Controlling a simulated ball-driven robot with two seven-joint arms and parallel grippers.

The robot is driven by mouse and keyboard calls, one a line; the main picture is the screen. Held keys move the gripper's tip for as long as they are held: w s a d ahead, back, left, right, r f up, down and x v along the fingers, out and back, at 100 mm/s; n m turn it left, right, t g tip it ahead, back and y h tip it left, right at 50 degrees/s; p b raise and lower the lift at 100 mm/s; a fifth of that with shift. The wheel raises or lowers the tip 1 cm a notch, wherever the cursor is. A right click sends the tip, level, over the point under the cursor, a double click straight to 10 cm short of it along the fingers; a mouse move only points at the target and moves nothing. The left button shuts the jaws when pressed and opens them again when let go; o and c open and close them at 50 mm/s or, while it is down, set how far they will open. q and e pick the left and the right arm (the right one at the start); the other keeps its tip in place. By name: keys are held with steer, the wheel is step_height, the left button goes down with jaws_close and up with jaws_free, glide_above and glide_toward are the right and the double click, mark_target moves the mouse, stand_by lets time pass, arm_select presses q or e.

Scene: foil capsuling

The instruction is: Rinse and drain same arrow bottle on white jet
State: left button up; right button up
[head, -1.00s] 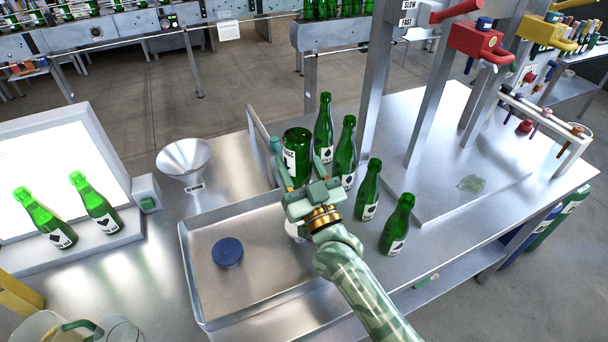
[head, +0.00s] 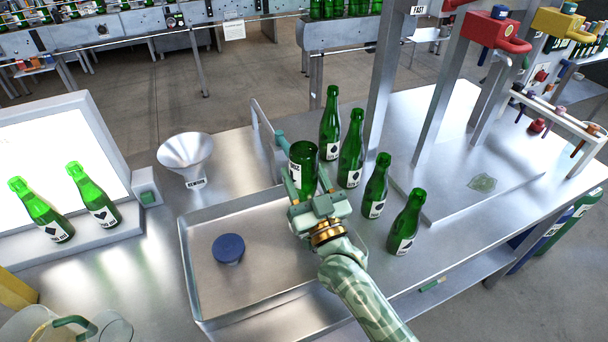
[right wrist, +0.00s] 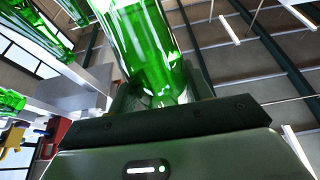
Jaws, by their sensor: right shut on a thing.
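My right gripper (head: 308,190) is shut on a green bottle (head: 303,156). The bottle is upside down: its broad base points up, and the lettering on its white label looks inverted. I cannot make out the label's symbol. The bottle is over the back right of the steel tray (head: 190,262); its neck and whatever is beneath it are hidden by my gripper. The right wrist view shows green glass (right wrist: 150,50) between the jaws. A round blue fitting (head: 228,248) stands in the tray. No white jet is clearly visible. My left gripper is out of view.
Several green bottles stand close right of the tray, the nearest (head: 406,222) by the table edge. Two bottles lean on the lit panel (head: 45,130) at left. A steel funnel (head: 186,152) stands behind the tray. Red (head: 490,32) and yellow levers rise at right.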

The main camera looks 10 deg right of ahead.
steer(key=shift+f+b, duration=0.7)
steer(key=shift+f, duration=0.3)
stand_by(3.0)
steer(key=shift+r+p, duration=1.6)
steer(key=shift+p, duration=0.15)
stand_by(2.2)
